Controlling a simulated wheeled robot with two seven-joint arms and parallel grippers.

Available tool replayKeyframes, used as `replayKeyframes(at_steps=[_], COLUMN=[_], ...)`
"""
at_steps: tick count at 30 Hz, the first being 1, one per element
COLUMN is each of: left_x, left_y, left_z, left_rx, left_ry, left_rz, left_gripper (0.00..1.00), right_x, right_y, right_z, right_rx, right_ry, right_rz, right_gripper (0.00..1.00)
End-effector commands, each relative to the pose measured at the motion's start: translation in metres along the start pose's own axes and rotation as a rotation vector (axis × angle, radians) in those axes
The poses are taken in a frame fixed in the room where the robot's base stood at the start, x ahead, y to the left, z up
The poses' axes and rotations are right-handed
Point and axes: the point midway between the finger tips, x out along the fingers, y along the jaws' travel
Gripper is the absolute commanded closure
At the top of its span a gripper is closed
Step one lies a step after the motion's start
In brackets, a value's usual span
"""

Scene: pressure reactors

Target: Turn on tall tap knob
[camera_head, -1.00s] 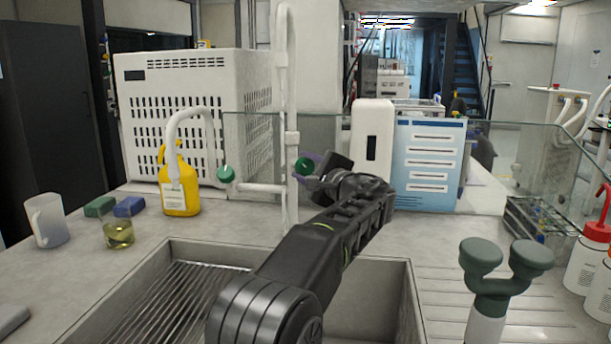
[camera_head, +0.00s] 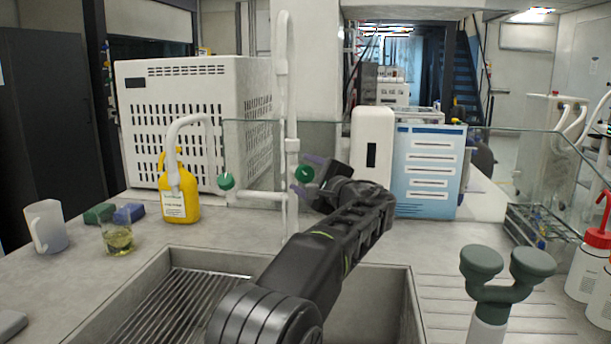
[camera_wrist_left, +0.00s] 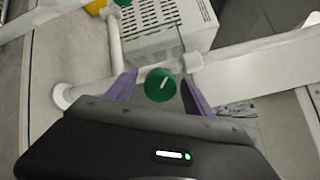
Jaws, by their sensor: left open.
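The tall tap (camera_head: 284,110) is a tall white pipe behind the sink, with a side branch and two green knobs. The right green knob (camera_head: 304,174) sits beside the tall pipe; the left green knob (camera_head: 226,181) is on the other side, near a shorter curved spout. My left gripper (camera_head: 307,175) is open at the right knob, coming from the right. In the left wrist view, the right knob (camera_wrist_left: 160,86) with a white mark lies between the purple fingers, with gaps on both sides. My right gripper is not in view.
A sink (camera_head: 390,290) lies below my left arm. A yellow bottle (camera_head: 180,202), a white perforated box (camera_head: 190,120), a beaker (camera_head: 118,240) and a jug (camera_head: 46,226) stand left. A white dispenser (camera_head: 372,150) and blue board (camera_head: 428,172) stand close right of the gripper. Glass screens stand behind.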

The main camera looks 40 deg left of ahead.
Motion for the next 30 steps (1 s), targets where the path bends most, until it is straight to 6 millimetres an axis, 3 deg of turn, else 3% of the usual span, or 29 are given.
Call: replayKeyframes(at_steps=[5,18,30], left_x=[-0.011,-0.074,-0.078], left_y=[0.000,0.000,0.000], left_z=[-0.001,-0.001,0.000], left_rx=[0.000,-0.001,0.000], left_ry=[0.002,0.003,0.000], left_rz=[-0.001,0.000,0.000], left_gripper=[0.39,0.39,0.39], right_x=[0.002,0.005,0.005], right_y=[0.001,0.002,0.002], right_z=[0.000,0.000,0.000], right_rx=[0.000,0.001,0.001], right_ry=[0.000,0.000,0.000], right_rz=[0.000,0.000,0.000], right_gripper=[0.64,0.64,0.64])
